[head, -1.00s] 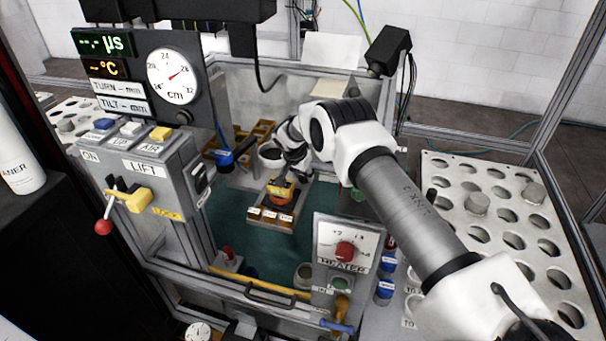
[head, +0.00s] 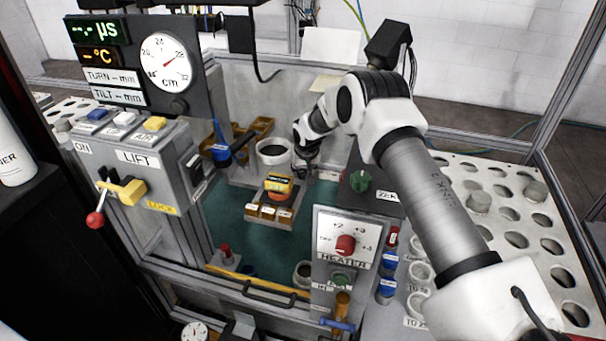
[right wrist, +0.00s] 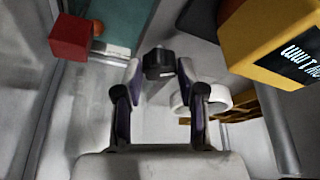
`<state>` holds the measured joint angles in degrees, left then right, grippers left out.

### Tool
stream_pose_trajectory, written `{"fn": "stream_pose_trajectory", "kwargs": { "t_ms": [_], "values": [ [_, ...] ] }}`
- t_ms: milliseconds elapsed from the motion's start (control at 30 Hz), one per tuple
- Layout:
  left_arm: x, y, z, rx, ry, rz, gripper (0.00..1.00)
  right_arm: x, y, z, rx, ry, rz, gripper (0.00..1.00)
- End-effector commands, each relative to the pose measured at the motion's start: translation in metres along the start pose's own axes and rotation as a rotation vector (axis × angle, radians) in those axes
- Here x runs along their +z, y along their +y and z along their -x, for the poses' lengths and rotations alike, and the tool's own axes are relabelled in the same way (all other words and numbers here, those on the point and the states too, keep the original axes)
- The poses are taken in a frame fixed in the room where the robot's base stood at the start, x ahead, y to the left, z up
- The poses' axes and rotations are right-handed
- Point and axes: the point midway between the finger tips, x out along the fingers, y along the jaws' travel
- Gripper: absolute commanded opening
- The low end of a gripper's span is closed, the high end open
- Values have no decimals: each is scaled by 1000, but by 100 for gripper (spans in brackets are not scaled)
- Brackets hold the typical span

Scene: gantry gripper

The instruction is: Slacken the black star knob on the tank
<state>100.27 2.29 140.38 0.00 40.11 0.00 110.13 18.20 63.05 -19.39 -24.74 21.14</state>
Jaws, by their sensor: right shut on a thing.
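The black star knob (right wrist: 157,60) shows in the right wrist view between the fingertips of my right gripper (right wrist: 158,73). The fingers are shut on it, one at each side. In the head view my right gripper (head: 305,168) points down at the back right part of the tank (head: 225,221), next to a white pot. There the gripper and wrist largely hide the knob. The tank has grey walls and a teal floor. My left gripper is in neither view.
A yellow device (head: 279,184) and a white pot (head: 273,152) stand left of my right gripper. The heater panel (head: 343,240) with its red knob and a box with a green knob (head: 360,181) stand right of the tank. The lift box (head: 140,165) is at left.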

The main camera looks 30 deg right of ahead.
Motion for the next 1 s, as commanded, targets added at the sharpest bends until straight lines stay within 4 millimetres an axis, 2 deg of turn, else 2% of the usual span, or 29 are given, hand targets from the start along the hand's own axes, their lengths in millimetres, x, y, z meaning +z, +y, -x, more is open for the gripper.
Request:
{"fn": "stream_pose_trajectory", "kwargs": {
  "t_ms": [33, 200, 500, 1000],
  "values": [
    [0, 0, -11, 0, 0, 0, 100, 2, 1, -6, -17, 0, 35, 5],
    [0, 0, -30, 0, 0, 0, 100, 3, 2, -7, -74, -1, 172, 5],
    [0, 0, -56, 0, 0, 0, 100, 2, 2, -5, -145, -2, 350, 5],
    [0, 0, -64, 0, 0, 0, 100, 1, 2, -2, -175, -4, 427, 5]
  ]
}}
